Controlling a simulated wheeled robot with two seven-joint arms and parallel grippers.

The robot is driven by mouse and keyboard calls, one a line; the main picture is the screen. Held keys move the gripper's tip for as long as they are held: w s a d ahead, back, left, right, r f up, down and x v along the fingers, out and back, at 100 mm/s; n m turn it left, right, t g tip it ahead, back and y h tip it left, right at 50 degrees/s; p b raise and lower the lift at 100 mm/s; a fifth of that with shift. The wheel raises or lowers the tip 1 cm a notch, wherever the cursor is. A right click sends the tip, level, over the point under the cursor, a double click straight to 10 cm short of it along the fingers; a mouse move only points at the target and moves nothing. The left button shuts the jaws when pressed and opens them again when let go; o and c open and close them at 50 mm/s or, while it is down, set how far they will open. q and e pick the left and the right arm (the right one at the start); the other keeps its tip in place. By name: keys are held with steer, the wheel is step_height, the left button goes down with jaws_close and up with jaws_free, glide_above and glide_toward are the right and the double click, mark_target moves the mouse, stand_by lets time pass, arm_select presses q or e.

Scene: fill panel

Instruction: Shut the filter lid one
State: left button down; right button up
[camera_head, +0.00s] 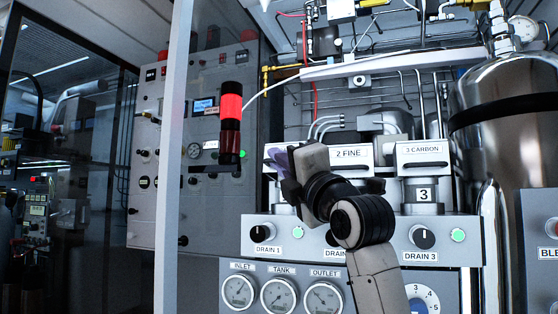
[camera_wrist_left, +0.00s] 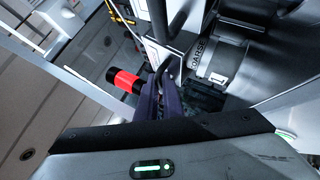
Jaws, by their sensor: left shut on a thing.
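Filter lid one, with part of a label reading "OARSE", shows in the left wrist view (camera_wrist_left: 205,60). In the head view it is mostly hidden behind my left gripper (camera_head: 279,160), left of the "2 FINE" lid. My left gripper, with dark purple fingers, also shows in the left wrist view (camera_wrist_left: 165,98). It is shut on what looks like the black handle (camera_wrist_left: 161,72) of lid one. The exact contact is partly hidden, and I cannot tell how far the lid stands open. My right gripper is out of view.
Drain knobs (camera_head: 424,236) and gauges (camera_head: 239,291) sit below. A red signal lamp (camera_head: 231,106) is at the left, and a steel tank (camera_head: 505,130) at the right.

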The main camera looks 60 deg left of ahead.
arm_select(q)
steer(key=c, duration=2.3)
jaws_free()
steer(key=shift+a+f, duration=0.15)
steer(key=shift+f, duration=0.5)
steer(key=shift+o, duration=0.6)
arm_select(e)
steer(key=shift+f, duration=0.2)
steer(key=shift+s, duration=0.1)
arm_select(q)
steer(key=d+p, duration=0.1)
steer(key=d, duration=1.2)
steer(key=shift+s+d+r, duration=0.2)
steer(key=shift+d+r, duration=0.05)
steer(key=shift+r, duration=0.1)
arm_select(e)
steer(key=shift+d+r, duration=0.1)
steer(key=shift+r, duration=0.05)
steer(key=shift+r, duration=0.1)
